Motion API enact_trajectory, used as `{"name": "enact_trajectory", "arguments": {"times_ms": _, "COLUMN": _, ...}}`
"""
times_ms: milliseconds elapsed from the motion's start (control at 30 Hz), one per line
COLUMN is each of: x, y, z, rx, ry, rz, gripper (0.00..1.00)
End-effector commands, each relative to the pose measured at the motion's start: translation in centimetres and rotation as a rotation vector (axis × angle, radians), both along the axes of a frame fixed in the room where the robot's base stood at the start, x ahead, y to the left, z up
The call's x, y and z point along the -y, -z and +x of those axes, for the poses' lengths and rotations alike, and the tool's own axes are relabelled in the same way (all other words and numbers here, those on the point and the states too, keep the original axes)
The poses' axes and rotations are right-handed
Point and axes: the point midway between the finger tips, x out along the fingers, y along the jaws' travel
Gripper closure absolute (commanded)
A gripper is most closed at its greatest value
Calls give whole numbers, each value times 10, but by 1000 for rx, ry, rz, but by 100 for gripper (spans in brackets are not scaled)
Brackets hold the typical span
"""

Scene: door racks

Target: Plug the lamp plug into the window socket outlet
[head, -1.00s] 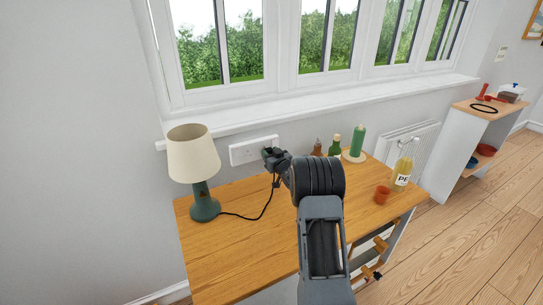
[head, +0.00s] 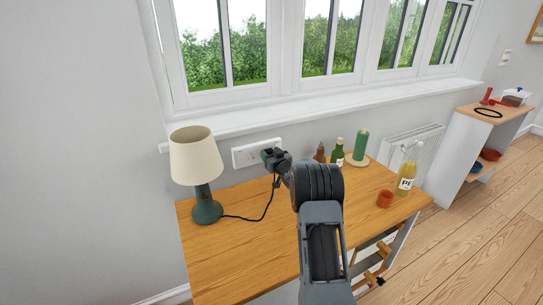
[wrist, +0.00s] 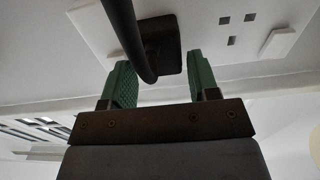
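The white double socket outlet (head: 241,157) is on the wall below the window sill. It fills the top of the wrist view (wrist: 255,62), where one set of holes is bare. The dark lamp plug (wrist: 166,48) is against the plate beside those holes; its pins are hidden. Its black cord (wrist: 122,30) curves past the left finger. My gripper (wrist: 163,75) has green fingers spread on either side of the plug, with narrow gaps showing, so it looks open. In the head view my gripper (head: 272,156) is at the outlet's right part and hides the plug.
The green lamp (head: 205,209) with a cream shade stands at the left of the wooden table (head: 240,255). Bottles (head: 338,151), a green cylinder (head: 361,145), a yellow bottle (head: 406,178) and an orange cup (head: 384,199) stand to the right. The table's front left is clear.

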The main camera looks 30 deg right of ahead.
Motion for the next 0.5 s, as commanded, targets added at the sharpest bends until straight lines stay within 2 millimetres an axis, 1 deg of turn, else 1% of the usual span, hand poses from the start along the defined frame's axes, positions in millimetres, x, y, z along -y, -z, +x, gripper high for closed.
{"name": "enact_trajectory", "arguments": {"times_ms": 33, "x": 0, "y": 0, "z": 0, "rx": 0, "ry": 0, "rz": 0, "gripper": 40}}
{"name": "enact_trajectory", "arguments": {"times_ms": 167, "x": 0, "y": 0, "z": 0, "rx": 0, "ry": 0, "rz": 0, "gripper": 28}}
{"name": "enact_trajectory", "arguments": {"times_ms": 200, "x": 0, "y": 0, "z": 0, "rx": 0, "ry": 0, "rz": 0, "gripper": 27}}
{"name": "enact_trajectory", "arguments": {"times_ms": 400, "x": 0, "y": 0, "z": -1, "rx": -1, "ry": 0, "rz": 0, "gripper": 27}}
{"name": "enact_trajectory", "arguments": {"times_ms": 500, "x": 1, "y": 0, "z": -5, "rx": 0, "ry": 1, "rz": -1, "gripper": 27}}
